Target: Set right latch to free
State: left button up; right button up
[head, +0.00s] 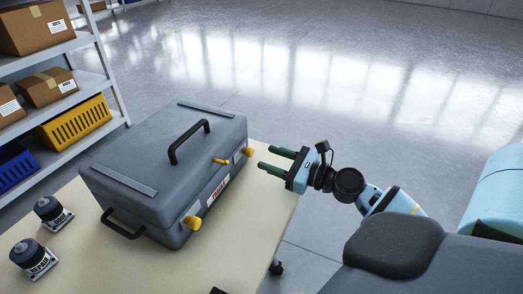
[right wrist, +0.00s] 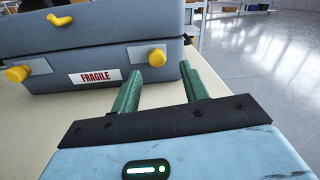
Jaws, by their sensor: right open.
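A closed grey case (head: 165,165) with a black top handle lies on the table. Its front bears two yellow latch knobs. The right latch (head: 247,152) also shows in the right wrist view (right wrist: 157,57). The left latch (head: 193,222) also shows there (right wrist: 17,74). A small yellow lever (head: 220,161) sits higher, between them. My right gripper (head: 266,158) is open and empty, just in front of the case by the right latch. In the right wrist view its green fingers (right wrist: 160,68) point at the case, apart from the latch. My left gripper is not in view.
The cream table (head: 260,200) ends just right of the case. Two dark-topped labelled objects (head: 48,212) (head: 34,258) stand left of the case. A shelf (head: 85,82) with cardboard boxes and a yellow crate (head: 75,125) stands at the left. Floor beyond is open.

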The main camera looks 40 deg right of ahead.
jog(key=shift+v, duration=1)
jog(key=shift+s+d, duration=0.15)
jog(key=shift+s, duration=0.15)
